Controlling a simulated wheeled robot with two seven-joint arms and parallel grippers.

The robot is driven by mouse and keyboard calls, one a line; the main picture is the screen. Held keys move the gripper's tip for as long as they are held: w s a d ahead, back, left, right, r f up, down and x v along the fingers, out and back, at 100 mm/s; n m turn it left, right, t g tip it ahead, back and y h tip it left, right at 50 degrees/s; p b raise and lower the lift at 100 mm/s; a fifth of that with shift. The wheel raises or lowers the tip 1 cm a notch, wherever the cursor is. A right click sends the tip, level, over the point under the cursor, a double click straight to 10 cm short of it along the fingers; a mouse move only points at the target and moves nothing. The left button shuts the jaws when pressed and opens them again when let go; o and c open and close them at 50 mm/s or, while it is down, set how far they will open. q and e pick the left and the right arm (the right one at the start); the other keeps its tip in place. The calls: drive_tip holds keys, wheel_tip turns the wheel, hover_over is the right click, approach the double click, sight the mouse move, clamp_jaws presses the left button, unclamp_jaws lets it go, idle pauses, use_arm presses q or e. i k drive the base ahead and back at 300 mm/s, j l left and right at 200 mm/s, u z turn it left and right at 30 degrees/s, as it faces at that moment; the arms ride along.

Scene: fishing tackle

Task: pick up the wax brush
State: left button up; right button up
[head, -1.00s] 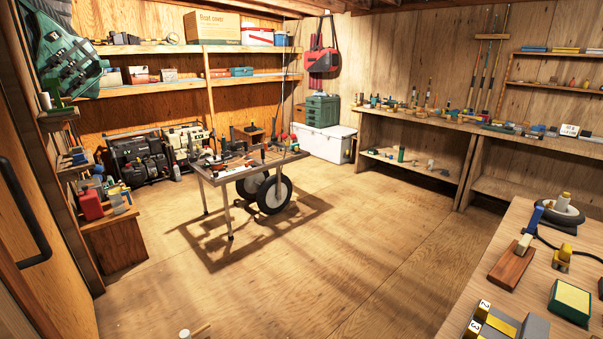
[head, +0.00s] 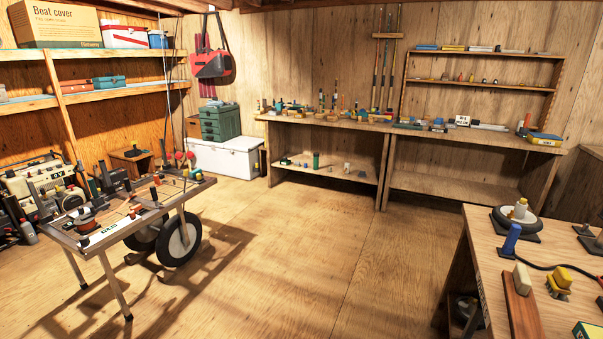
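I cannot pick out the wax brush with certainty. On the near workbench (head: 485,228) at the lower right there is a small yellow-topped tool (head: 559,279) that may be a brush, but it is too small to be sure. Beside it lie a long reddish-brown wooden block (head: 521,306) with a pale knob and an upright blue handle (head: 511,239). The far bench (head: 322,121) along the back wall carries several small tools, too small to name. Neither of my grippers is in view.
A wheeled cart (head: 66,239) loaded with tackle stands at the left. A white cooler (head: 225,158) with a green drawer box (head: 219,122) stands at the back. The wooden floor (head: 290,260) between the cart and the near workbench is open.

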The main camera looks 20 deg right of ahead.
sight(559, 284)
drive_tip(key=i+z, duration=0.25)
drive_tip(key=z, duration=0.2)
drive_tip(key=i+z, duration=0.55)
drive_tip(key=z, duration=0.3)
drive_tip(key=i+j+z, duration=0.2)
drive_tip(key=z, duration=0.2)
drive_tip(key=i+j+z, duration=0.2)
drive_tip(key=z, duration=0.25)
drive_tip(key=j, duration=0.1)
